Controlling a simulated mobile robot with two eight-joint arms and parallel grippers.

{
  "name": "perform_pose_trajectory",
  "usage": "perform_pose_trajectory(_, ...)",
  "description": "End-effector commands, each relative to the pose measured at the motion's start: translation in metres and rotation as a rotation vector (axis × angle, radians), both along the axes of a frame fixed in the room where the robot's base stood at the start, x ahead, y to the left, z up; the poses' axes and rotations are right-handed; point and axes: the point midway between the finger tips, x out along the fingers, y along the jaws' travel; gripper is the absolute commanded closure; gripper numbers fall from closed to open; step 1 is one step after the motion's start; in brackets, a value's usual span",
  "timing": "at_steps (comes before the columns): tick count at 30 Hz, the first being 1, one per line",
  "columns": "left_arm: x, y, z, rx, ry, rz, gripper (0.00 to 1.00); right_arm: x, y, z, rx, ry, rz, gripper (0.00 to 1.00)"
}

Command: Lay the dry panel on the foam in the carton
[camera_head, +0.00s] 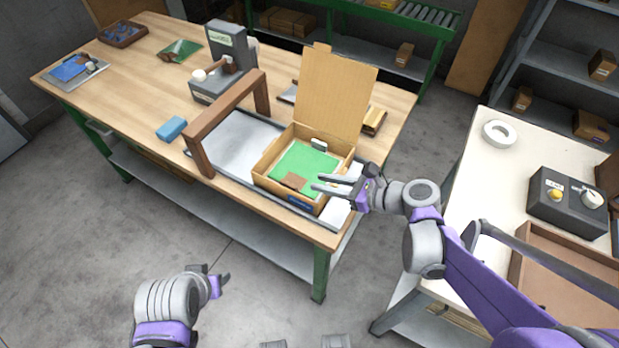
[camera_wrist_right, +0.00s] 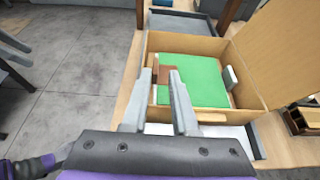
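The open carton (camera_head: 278,190) stands near the front right of the wooden bench, its lid flap (camera_head: 335,92) raised. A green panel (camera_head: 308,160) with a brown patch lies inside it; the panel also shows in the right wrist view (camera_wrist_right: 205,82). I cannot make out any foam under it. My right gripper (camera_head: 321,183) is over the carton's right front side, its two fingers apart with nothing between them. Whether they touch the carton is unclear. My left gripper (camera_head: 216,277) is low in front of the bench, away from the carton; its fingers are too small to read.
A brown frame (camera_head: 200,157) stands left of the carton over a grey surface. A blue block (camera_head: 171,128), a grey machine (camera_head: 228,52) and another green sheet (camera_head: 180,51) are on the bench. A white table (camera_head: 478,165) with a dark control box (camera_head: 566,208) stands right.

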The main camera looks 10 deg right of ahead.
Motion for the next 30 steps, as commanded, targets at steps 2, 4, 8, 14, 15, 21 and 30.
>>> perform_pose_trajectory(2, 0.000, 0.000, 0.000, 0.000, 0.000, 0.000, 0.50, -0.003, -0.004, 0.002, 0.000, 0.000, -0.001, 0.73)
perform_pose_trajectory(4, 0.000, 0.000, 0.001, 0.000, 0.000, 0.000, 0.50, -0.004, -0.006, 0.003, 0.001, 0.000, -0.001, 0.73)
perform_pose_trajectory(8, 0.000, 0.000, 0.001, 0.000, 0.000, 0.000, 0.50, -0.007, -0.005, 0.003, -0.016, -0.007, 0.007, 0.73)
perform_pose_trajectory(14, 0.000, 0.000, 0.001, 0.000, 0.000, 0.000, 0.50, -0.047, -0.002, -0.017, -0.404, -0.184, 0.210, 0.73)
perform_pose_trajectory(15, 0.000, 0.000, 0.001, 0.000, 0.000, 0.000, 0.50, -0.061, -0.004, -0.023, -0.538, -0.247, 0.296, 0.73)
perform_pose_trajectory(21, 0.000, 0.000, 0.000, 0.000, 0.000, 0.000, 0.50, -0.131, -0.039, -0.052, -1.214, -0.586, 0.884, 0.73)
perform_pose_trajectory(30, 0.000, 0.000, 0.000, 0.000, 0.000, 0.000, 0.50, -0.175, -0.089, -0.059, -1.685, -0.840, 1.567, 0.73)
